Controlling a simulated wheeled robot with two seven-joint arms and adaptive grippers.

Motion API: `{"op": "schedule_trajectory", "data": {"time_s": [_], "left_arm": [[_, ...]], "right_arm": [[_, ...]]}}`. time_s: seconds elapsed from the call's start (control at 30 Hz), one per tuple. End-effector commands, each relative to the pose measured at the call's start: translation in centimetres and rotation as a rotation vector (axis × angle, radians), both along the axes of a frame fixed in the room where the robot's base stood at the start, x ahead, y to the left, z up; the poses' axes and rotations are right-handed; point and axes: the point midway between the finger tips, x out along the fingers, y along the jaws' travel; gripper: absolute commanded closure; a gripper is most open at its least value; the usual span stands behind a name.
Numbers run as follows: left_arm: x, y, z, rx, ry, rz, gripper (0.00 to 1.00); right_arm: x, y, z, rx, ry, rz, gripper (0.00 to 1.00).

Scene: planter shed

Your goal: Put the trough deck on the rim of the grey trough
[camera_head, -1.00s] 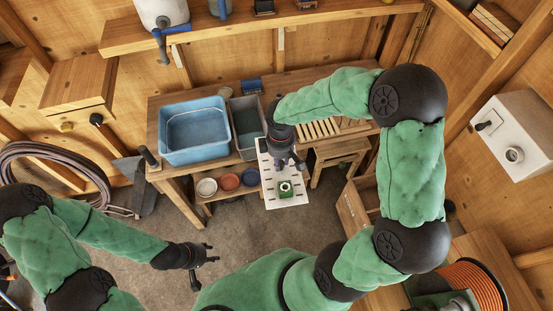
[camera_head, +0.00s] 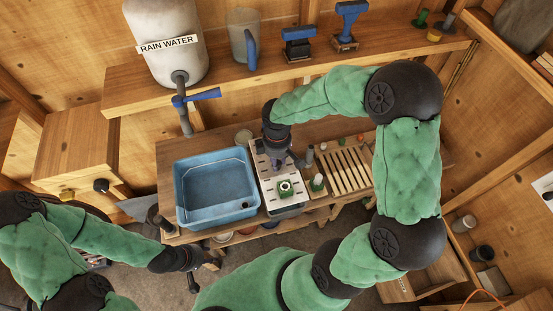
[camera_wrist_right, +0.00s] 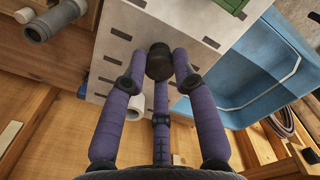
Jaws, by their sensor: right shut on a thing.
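The trough deck (camera_head: 266,180) is a pale slotted panel with a green block (camera_head: 285,187) on it. My right gripper (camera_head: 281,162) is shut on the deck's dark knob, which shows in the right wrist view (camera_wrist_right: 160,60) between its purple fingers. The deck lies over the grey trough (camera_head: 291,212), hiding most of it; only a strip shows at its front. I cannot tell whether the deck touches the rim. My left gripper (camera_head: 203,271) is open and empty, in front of the bench, away from the deck.
A blue basin (camera_head: 217,222) stands close to the left of the trough. A slatted wooden rack (camera_head: 345,170) and a few small items stand to the right. Above is a shelf (camera_head: 300,70) with a rain water tank (camera_head: 168,45), a jug and blue-handled tools.

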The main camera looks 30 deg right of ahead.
Motion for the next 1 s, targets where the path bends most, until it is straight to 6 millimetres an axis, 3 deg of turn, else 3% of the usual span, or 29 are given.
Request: {"op": "schedule_trajectory", "data": {"time_s": [0.37,1.0], "left_arm": [[0.0,0.0,-0.2,0.000,0.000,0.000,0.60],[0.0,0.0,-3.3,0.000,0.000,0.000,0.60]], "right_arm": [[0.0,0.0,-0.3,0.000,0.000,-0.001,0.98],[0.0,0.0,-4.3,0.000,0.000,-0.002,0.98]]}}
